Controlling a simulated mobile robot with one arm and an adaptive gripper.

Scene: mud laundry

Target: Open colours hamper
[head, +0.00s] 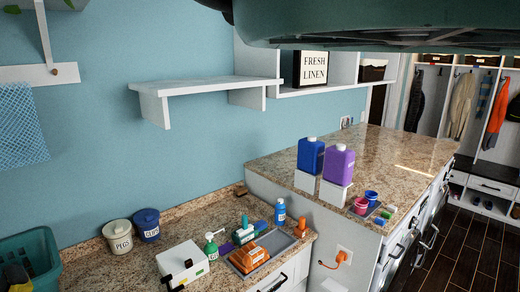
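No hamper with a colours label can be made out in the head view. My gripper is not in view.
The lower granite counter (187,226) holds jars, bottles and a white box. The taller counter (400,150) bears blue and purple jugs. A teal basket (42,250) stands at left. A large teal shape (380,25) fills the top. Dark floor (485,245) lies clear at right.

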